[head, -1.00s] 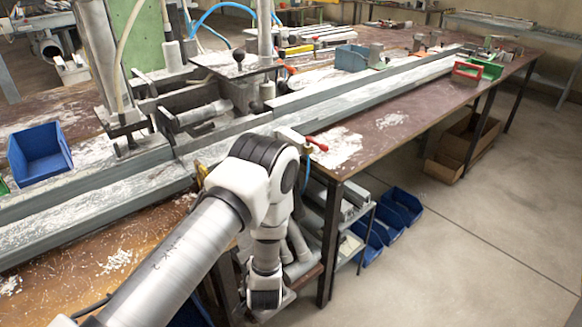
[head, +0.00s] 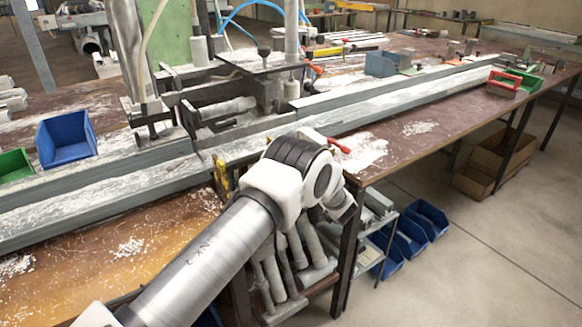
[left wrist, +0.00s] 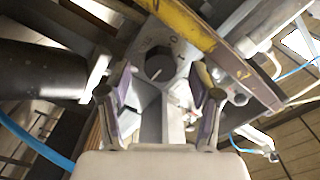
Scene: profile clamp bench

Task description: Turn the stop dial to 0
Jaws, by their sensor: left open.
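The stop dial shows in the left wrist view as a dark round knob (left wrist: 159,64) on a light grey plate with small markings around it. A short white line lies on the knob's face, toward its lower edge in that picture. In the head view my arm hides the dial and left gripper. My right gripper is not in view.
A yellow bar (left wrist: 185,22) crosses just above the dial in the wrist view, and a black cylinder (left wrist: 40,70) lies to the left. In the head view, a long grey profile rail (head: 390,103) runs along the bench. A red lever (head: 340,146) sticks out near the bench edge.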

